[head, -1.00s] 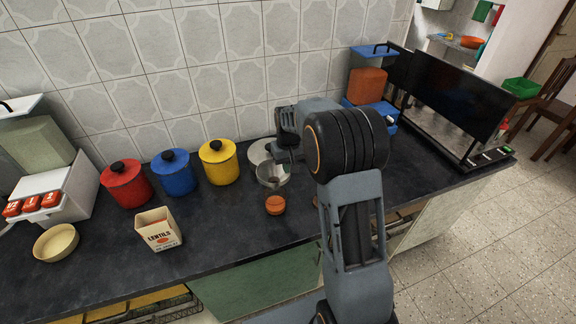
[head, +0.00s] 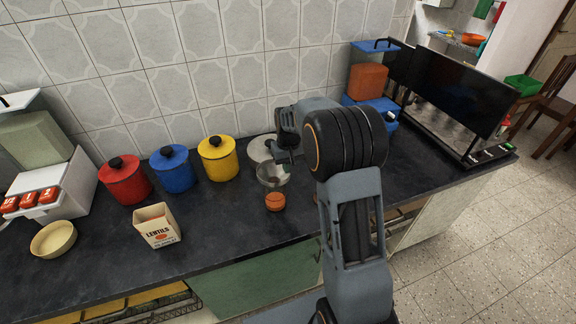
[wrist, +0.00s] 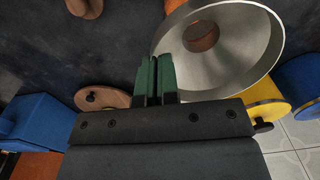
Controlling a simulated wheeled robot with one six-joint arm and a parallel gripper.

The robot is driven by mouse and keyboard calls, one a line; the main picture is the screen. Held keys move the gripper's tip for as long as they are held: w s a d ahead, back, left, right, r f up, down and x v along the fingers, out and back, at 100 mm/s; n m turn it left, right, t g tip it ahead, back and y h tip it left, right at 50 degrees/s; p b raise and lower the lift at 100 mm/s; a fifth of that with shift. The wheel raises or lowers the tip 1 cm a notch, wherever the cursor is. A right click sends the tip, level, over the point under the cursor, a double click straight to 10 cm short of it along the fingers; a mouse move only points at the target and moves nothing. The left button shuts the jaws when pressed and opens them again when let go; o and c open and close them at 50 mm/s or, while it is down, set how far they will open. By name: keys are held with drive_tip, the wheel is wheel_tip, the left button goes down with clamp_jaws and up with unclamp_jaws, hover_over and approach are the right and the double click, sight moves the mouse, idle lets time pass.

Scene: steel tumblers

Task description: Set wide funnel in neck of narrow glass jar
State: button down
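The wide funnel is a shiny steel cone in the wrist view (wrist: 240,45); its round opening shows something orange-brown through it. In the head view the funnel (head: 273,179) is by the middle of the counter. My gripper (wrist: 157,62) has its green fingers close together with the funnel's near rim between them; it also shows in the head view (head: 288,158), at the funnel's upper right. I cannot make out the narrow glass jar in either view; the funnel or my arm may hide it.
A small orange round thing (head: 275,202) stands in front of the funnel, and a pale grey round thing (head: 261,150) is behind it. Yellow (head: 218,160), blue (head: 173,171) and red (head: 125,182) canisters stand left. A lentils box (head: 158,227) is nearer the front edge.

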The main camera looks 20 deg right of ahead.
drive_tip(key=c, duration=1.8)
unclamp_jaws()
drive_tip(key=shift+f, duration=0.1)
drive_tip(key=o, duration=0.5)
